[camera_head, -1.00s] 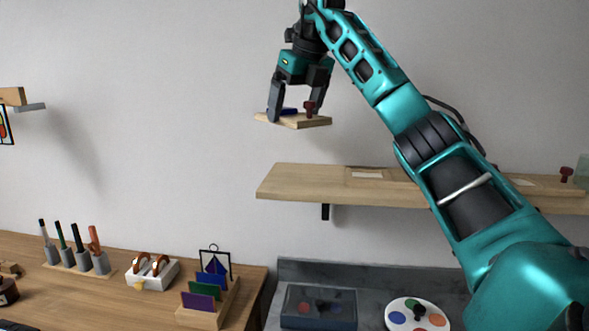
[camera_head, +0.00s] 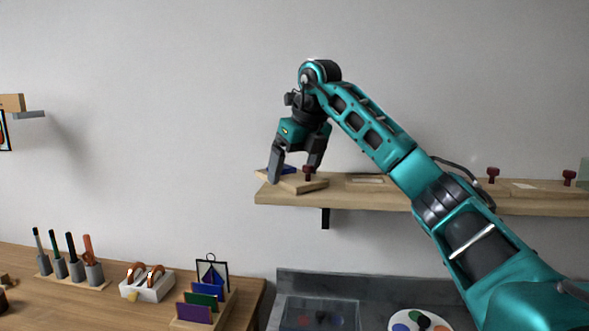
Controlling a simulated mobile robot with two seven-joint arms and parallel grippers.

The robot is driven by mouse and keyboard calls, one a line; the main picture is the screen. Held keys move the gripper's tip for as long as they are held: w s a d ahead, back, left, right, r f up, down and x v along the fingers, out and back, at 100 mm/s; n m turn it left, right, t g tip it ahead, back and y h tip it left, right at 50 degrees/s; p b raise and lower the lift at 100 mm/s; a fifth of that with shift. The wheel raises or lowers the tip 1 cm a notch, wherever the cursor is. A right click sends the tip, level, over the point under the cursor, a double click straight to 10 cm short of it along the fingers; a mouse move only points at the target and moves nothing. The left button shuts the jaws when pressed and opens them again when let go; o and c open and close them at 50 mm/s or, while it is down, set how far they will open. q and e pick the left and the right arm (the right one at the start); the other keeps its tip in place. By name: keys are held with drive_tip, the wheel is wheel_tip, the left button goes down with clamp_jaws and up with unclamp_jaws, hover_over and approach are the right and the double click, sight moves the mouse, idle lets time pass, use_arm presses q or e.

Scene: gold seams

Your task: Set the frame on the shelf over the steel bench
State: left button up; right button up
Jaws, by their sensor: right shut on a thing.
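The shelf hangs on the wall above the grey steel bench (camera_head: 320,276). My left gripper is not in view.
On the shelf lie a flat piece with a pale panel (camera_head: 366,179) and, farther right, red knobs (camera_head: 493,174). The bench holds a dark clear-lidded box (camera_head: 318,312) and a round palette (camera_head: 419,319). A wooden table at left bears a tool rack (camera_head: 75,283) and coloured glass sheets (camera_head: 203,301).

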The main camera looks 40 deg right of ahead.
drive_tip(key=shift+f, duration=0.1)
drive_tip(key=o, duration=0.7)
drive_tip(key=shift+o, duration=0.4)
drive_tip(key=p+v, duration=0.3)
drive_tip(key=v, duration=0.8)
drive_tip(key=shift+w, duration=0.15)
drive_tip(key=shift+s+r+p, duration=0.25)
drive_tip(key=shift+r+p, duration=0.1)
drive_tip(key=shift+r, duration=0.25)
drive_tip(key=shift+a+f, duration=0.1)
